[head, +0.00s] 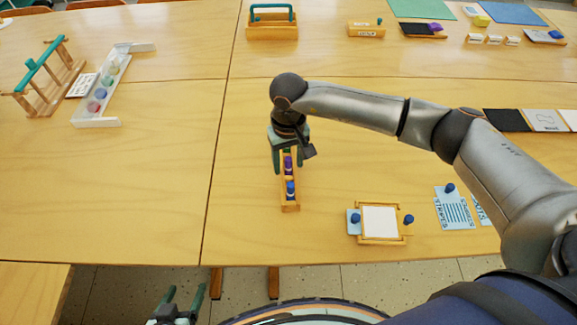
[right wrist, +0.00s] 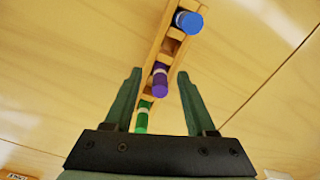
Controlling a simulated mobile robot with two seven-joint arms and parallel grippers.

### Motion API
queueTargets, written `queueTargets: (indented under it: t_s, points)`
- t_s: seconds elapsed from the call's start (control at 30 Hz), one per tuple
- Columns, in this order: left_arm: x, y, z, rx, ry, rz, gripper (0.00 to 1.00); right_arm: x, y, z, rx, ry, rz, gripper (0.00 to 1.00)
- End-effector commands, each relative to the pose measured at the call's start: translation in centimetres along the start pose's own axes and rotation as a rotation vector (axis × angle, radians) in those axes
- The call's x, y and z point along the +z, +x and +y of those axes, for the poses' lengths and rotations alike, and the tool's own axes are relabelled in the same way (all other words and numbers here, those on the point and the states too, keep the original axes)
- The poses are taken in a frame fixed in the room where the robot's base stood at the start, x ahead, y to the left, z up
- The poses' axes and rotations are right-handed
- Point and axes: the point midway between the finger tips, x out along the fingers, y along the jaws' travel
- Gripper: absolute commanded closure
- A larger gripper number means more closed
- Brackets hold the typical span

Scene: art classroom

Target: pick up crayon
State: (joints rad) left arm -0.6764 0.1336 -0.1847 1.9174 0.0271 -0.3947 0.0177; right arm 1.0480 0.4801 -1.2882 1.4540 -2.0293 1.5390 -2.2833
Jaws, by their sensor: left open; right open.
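A narrow wooden crayon holder (head: 290,208) stands on the table in the middle of the head view. It holds a blue crayon (head: 291,188) at the near end and a purple crayon (head: 288,164) behind it. The right wrist view shows the blue crayon (right wrist: 188,21), the purple crayon (right wrist: 160,82) and a green crayon (right wrist: 142,117) in the holder's slots. My right gripper (head: 288,171) is open over the far part of the holder, its fingers either side of the purple crayon in the right wrist view. My left gripper (head: 185,290) is open and empty below the table's front edge.
A framed white pad (head: 380,221) with blue knobs and stencil cards (head: 455,212) lie to the right. A white tray of colored pots (head: 97,122) and a wooden rack (head: 48,85) stand left. A wooden caddy (head: 271,27) stands behind. Table left of the holder is clear.

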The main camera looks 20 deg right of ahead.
Motion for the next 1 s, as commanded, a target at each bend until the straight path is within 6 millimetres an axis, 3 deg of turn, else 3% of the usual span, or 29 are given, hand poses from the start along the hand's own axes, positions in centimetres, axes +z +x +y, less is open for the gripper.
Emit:
queueTargets:
  t_s: [0.07, 0.53, 1.0]
  points:
    - [0.06, 0.00, 0.01, 0.000, 0.000, -0.001, 0.25, 0.00, -0.02, -0.01, 0.000, 0.000, 0.000, 0.46]
    - [0.20, 0.00, 0.08, 0.001, -0.001, -0.006, 0.25, 0.00, -0.06, 0.00, 0.000, 0.000, 0.000, 0.99]
    - [0.21, -0.01, 0.15, 0.002, -0.002, -0.007, 0.25, 0.00, -0.07, 0.01, 0.000, 0.000, 0.000, 1.00]
